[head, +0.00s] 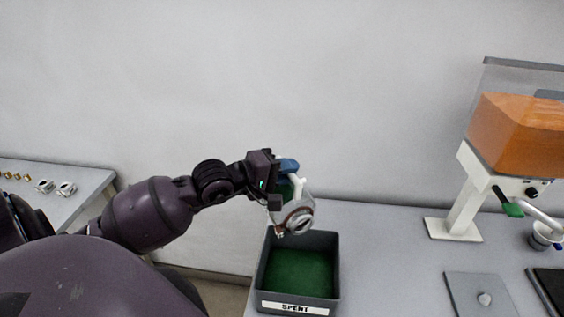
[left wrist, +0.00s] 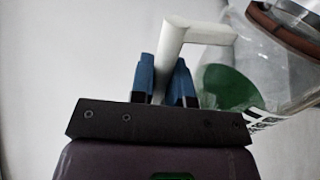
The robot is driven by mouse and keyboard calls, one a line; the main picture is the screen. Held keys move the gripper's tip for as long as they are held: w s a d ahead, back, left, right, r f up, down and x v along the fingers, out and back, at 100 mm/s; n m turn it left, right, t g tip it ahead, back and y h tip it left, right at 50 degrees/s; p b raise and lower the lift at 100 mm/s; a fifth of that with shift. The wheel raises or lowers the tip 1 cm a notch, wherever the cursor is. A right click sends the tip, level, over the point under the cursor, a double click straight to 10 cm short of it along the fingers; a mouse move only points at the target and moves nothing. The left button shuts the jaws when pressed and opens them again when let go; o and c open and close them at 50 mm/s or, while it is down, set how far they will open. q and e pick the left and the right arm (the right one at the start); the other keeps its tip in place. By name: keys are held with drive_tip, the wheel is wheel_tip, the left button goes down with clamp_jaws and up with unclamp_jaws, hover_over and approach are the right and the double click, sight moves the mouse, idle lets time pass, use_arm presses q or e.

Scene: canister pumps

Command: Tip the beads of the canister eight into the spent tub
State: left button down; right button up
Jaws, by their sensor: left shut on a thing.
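My left gripper (head: 290,174) is shut on the white handle (left wrist: 200,35) of a clear canister (head: 294,212). It holds the canister in the air above the back of the spent tub (head: 334,268). The canister is tilted, its ringed end low and towards the front right. Green beads (left wrist: 230,88) show inside it in the left wrist view. Its label (left wrist: 266,120) is cut off, so I cannot read the number. The dark grey tub is marked SPENT, and its inside shows green. My right gripper is in neither view.
The tub stands at the left end of a grey table (head: 385,245). A white stand (head: 462,200) with an orange-filled hopper (head: 520,135) is at the right, near a grey plate (head: 480,295). Another table (head: 85,180) with small metal parts is at the far left.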

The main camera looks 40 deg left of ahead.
sight(296, 184)
use_arm(q)
drive_tip(key=d+m+b, duration=0.1)
drive_tip(key=s+d+m, duration=0.1)
drive_tip(key=d, duration=0.1)
drive_tip(key=shift+s+y+b, duration=0.15)
drive_tip(key=shift+y+b, duration=0.15)
drive_tip(key=shift+b, duration=0.1)
drive_tip(key=shift+s+d+m+t+b, duration=0.3)
drive_tip(key=shift+d+m+b, duration=0.3)
drive_tip(key=shift+d, duration=0.1)
drive_tip(key=shift+s+d+r+m+b, duration=0.15)
drive_tip(key=shift+s+d+m+b, duration=0.1)
drive_tip(key=shift+d+m+b, duration=0.3)
drive_tip(key=shift+d+y, duration=0.2)
drive_tip(key=shift+y, duration=0.1)
drive_tip(key=shift+s+r, duration=0.1)
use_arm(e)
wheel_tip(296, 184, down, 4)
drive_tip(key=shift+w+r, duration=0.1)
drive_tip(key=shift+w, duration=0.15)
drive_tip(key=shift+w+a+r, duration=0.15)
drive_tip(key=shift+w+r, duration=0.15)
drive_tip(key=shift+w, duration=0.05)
